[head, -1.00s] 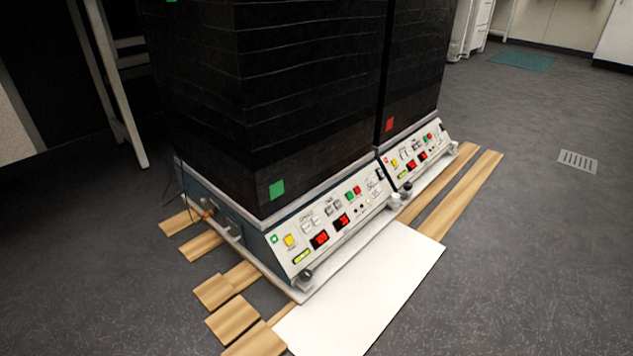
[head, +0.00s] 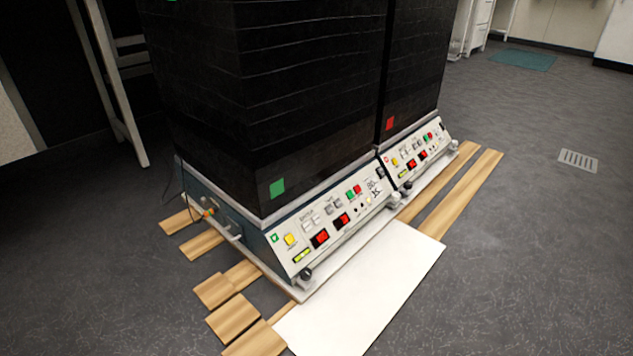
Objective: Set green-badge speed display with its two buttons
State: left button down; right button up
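The shaker with the green badge (head: 277,188) stands nearest, a tall black cabinet on a sloped white control panel (head: 330,222). The panel carries two red-lit displays, one at the left (head: 320,238) and one to its right (head: 342,221); their digits are too small to read. A pair of pale buttons (head: 310,223) sits above the left display and another pair (head: 333,205) above the right one. A yellow button (head: 290,240) is at the panel's left end. Green (head: 350,195) and red (head: 357,190) buttons are toward the right. Neither of my grippers is in view.
A second shaker with a red badge (head: 390,123) and a similar panel (head: 418,155) stands behind to the right. A white board (head: 372,290) and wooden planks (head: 232,318) lie on the floor in front. Open grey floor (head: 520,260) extends to the right.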

aim_at(307, 227)
jog(key=i+l+u, duration=0.1)
jog(key=i, duration=0.45)
jog(key=i+l+u, duration=0.1)
jog(key=i+l, duration=0.2)
jog(key=i, duration=0.2)
jog(key=i+l+u, duration=0.1)
jog(key=i+l, duration=0.15)
jog(key=i, duration=0.3)
